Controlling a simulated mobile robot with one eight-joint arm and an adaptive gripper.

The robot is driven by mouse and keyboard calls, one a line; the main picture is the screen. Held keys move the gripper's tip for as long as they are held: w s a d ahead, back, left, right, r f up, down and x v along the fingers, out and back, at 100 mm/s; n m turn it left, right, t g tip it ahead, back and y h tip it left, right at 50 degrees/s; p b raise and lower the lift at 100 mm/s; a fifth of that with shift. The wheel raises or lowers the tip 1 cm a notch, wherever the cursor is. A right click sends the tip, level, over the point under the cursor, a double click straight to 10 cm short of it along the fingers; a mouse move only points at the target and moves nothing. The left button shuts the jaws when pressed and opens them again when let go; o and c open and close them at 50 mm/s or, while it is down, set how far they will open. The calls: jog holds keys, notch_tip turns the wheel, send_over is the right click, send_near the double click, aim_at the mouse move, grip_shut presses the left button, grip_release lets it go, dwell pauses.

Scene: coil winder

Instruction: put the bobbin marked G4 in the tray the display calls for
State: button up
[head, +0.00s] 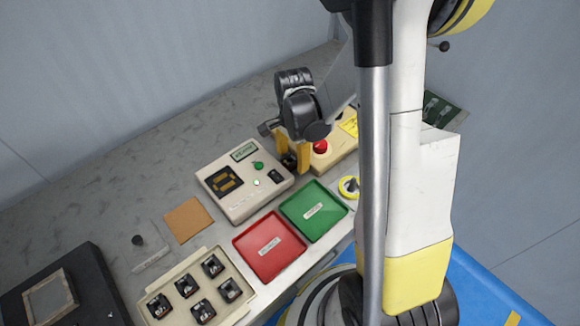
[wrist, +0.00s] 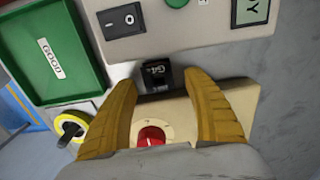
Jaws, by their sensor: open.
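A black bobbin (wrist: 158,70) marked G4 sits at the edge of the pale winder box (wrist: 195,25). My gripper (wrist: 163,85) is open, its yellow fingers on either side of the bobbin with gaps visible in the wrist view. In the head view my gripper (head: 291,158) points down beside the winder (head: 265,195), and the bobbin between the fingers is mostly hidden. The winder's small display (head: 243,151) is too small to read; only a letter Y shows in the wrist view. The green tray (head: 325,225) is labelled GOOD and looks empty. The red tray (head: 270,265) looks empty; its label is unreadable.
A beige rack (head: 193,270) holds several dark bobbins at the lower left. A box with a red button (head: 320,146) stands close to my gripper. A brown pad (head: 188,219) and a black case (head: 85,270) lie to the left.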

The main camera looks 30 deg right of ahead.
jog(key=c, duration=1.3)
